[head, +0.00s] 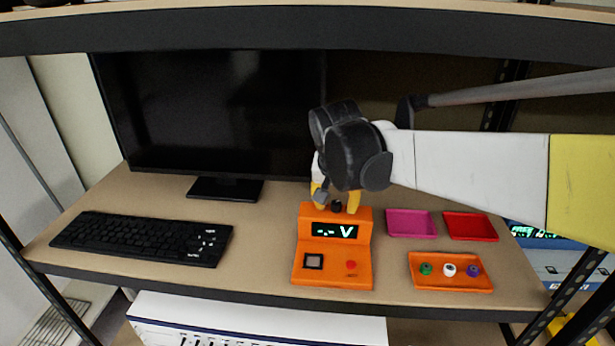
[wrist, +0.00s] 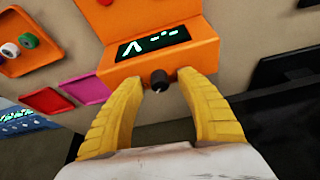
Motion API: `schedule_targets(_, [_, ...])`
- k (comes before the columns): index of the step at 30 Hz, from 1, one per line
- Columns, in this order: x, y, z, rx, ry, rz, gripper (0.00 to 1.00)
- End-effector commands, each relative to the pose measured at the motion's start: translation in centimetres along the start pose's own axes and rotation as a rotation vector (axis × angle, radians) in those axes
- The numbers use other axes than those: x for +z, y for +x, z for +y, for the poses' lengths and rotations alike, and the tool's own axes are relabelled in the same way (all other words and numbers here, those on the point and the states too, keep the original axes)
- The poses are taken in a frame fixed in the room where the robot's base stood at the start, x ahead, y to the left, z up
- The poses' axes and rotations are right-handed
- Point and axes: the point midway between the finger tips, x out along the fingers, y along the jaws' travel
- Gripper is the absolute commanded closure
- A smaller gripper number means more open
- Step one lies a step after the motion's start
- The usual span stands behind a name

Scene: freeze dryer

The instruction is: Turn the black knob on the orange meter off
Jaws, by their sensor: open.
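The orange meter (head: 333,258) stands on the shelf with a lit display, a grey square button and a small red button on its front. Its black knob (head: 337,206) is on top at the back, partly hidden by my gripper in the head view. In the wrist view, the meter (wrist: 205,52) is at the top and the black knob (wrist: 159,80) points toward me. My gripper (wrist: 162,80) has yellow fingers, open, one on each side of the knob with visible gaps. The gripper also shows in the head view (head: 336,200), above the back of the meter.
A keyboard (head: 140,238) lies at left, with a monitor (head: 210,110) behind. At right are a pink tray (head: 411,223), a red tray (head: 470,226) and an orange tray (head: 450,284) holding green, white and purple pieces. An upper shelf edge (head: 300,28) runs above.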

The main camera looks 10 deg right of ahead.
Motion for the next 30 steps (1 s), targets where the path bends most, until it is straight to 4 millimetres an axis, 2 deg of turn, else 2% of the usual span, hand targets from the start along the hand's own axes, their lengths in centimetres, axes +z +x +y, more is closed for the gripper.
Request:
schedule_targets(5, [-0.02, -0.04, 0.00, 0.000, 0.000, 0.000, 0.56])
schedule_targets(8, [-0.02, -0.04, 0.00, 0.000, 0.000, 0.000, 0.82])
schedule_targets(9, [-0.02, -0.04, 0.00, 0.000, 0.000, 0.000, 0.94])
schedule_targets(10, [-0.02, -0.04, -0.01, 0.000, 0.000, 0.000, 1.00])
schedule_targets(20, [-0.06, -0.09, 0.02, -0.009, -0.022, 0.001, 1.00])
schedule_targets(30, [-0.12, -0.23, 0.05, -0.083, -0.197, 0.001, 1.00])
